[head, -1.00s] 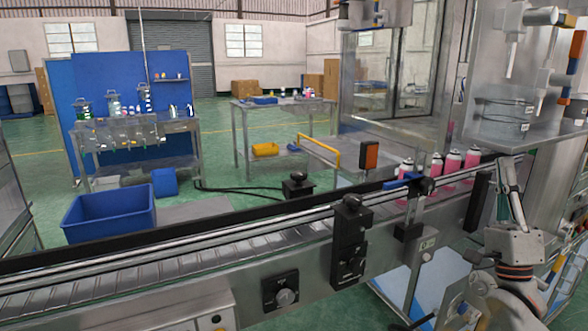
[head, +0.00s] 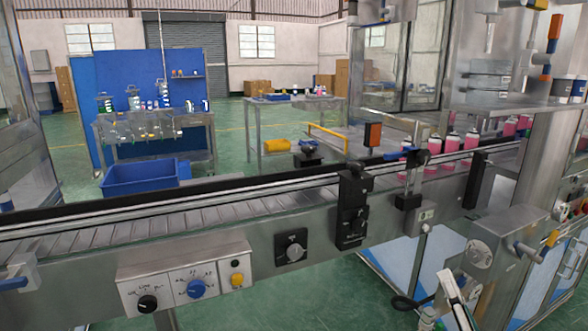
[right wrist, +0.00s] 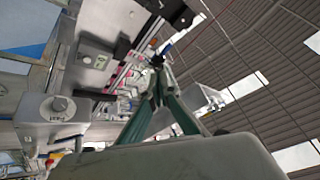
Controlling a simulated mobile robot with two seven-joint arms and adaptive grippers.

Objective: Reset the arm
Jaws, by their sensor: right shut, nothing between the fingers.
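My right gripper (head: 452,290) is low at the bottom right of the head view, in front of the conveyor and partly cut off by the lower edge. In the right wrist view its two fingers (right wrist: 158,92) come together at the tips, shut and empty, pointing up toward the roof. My left gripper is not in the head view.
A control panel (head: 190,285) with knobs juts from the conveyor's front. A steel box (head: 500,230) stands close to my right gripper. A blue bin (head: 140,178) and workbenches are behind the conveyor. Green floor shows free in front.

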